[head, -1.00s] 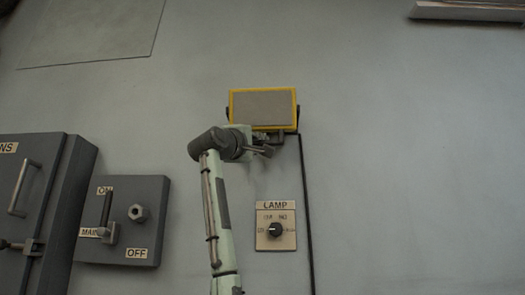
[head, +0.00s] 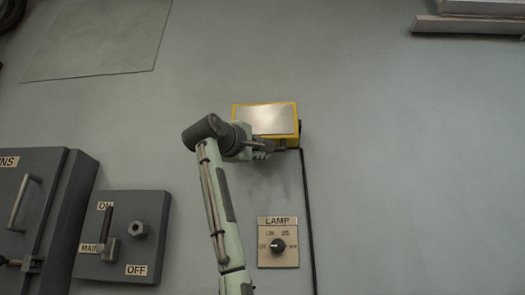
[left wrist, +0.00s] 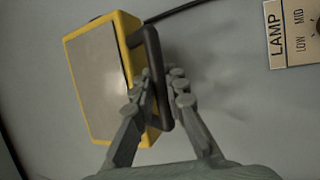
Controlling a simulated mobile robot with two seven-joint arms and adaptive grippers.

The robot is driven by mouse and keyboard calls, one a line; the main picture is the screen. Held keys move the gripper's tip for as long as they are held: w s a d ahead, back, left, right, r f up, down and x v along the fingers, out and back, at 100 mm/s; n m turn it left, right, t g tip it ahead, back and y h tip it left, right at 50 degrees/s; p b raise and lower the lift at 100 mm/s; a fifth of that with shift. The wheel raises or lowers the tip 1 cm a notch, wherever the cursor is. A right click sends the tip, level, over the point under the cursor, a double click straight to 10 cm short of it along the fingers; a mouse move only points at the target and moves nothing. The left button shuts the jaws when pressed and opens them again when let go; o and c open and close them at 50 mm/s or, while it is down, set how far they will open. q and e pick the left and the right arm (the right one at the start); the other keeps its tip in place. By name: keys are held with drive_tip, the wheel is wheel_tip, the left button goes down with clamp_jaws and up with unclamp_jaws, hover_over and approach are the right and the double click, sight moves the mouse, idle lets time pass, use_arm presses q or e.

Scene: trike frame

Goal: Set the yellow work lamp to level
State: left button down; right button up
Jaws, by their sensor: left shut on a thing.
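The yellow work lamp (head: 266,118) hangs on the wall at the centre of the head view, with a flat pale rectangular face. The face looks bright and foreshortened, and part of the yellow underside shows below it. My left gripper (head: 262,149) is at the lamp's lower edge. In the left wrist view, the lamp (left wrist: 101,80) fills the left side. My left gripper (left wrist: 157,88) has one finger on each side of the black bar (left wrist: 155,75) along the lamp's edge and is shut on it. My right gripper is not in view.
A LAMP panel (head: 264,259) with a black rotary knob (head: 278,246) sits below the lamp. A black cable (head: 308,220) runs down beside it. A grey MAINS switch box (head: 150,225) and a grey cabinet (head: 45,180) stand at left. The wall right of the lamp is clear.

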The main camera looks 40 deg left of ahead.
use_arm(q)
drive_tip(key=c, duration=2)
unclamp_jaws()
drive_tip(key=shift+w+d+f, duration=0.1)
drive_tip(key=shift+d+f, duration=0.05)
drive_tip(key=shift+f, duration=0.1)
drive_tip(key=shift+o, duration=1)
drive_tip(key=shift+s+r, duration=0.2)
drive_tip(key=v, duration=1.2)
drive_tip(key=shift+d, duration=0.1)
